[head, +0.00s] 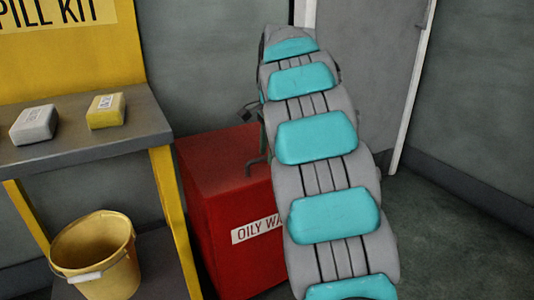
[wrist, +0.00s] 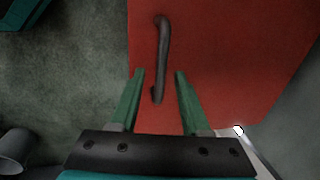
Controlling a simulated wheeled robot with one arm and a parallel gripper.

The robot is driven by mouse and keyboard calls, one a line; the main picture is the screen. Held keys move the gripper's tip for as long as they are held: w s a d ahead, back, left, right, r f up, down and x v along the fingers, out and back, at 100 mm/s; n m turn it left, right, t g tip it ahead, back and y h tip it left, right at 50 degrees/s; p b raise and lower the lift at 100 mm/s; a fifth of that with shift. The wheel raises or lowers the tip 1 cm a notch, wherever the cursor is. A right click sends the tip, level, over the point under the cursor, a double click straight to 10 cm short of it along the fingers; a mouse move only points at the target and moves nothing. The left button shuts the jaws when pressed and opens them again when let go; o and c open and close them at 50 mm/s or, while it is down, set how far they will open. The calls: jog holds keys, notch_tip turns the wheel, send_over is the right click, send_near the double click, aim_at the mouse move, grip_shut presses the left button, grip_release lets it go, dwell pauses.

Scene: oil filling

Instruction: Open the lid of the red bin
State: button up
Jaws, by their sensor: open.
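The red bin (head: 225,205) stands right of the yellow-framed bench in the head view, with a white "OILY WA…" label partly hidden behind my arm. Its lid looks shut and flat on top. In the wrist view the red lid (wrist: 225,60) fills much of the picture, with a dark bar handle (wrist: 163,50) on it. My gripper (wrist: 159,73) is open, its two green fingers on either side of the handle's lower end in the picture. I cannot tell whether the fingertips reach down beside the bar. In the head view my arm hides most of the gripper.
A grey bench (head: 80,141) at left holds a grey box (head: 34,125) and a yellow box (head: 106,111). A yellow bucket (head: 97,255) sits below it. A pale door (head: 375,70) stands behind my arm. Floor at the right is clear.

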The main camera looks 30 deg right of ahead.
jog(key=shift+f, duration=0.15)
grip_shut()
dwell(1.4)
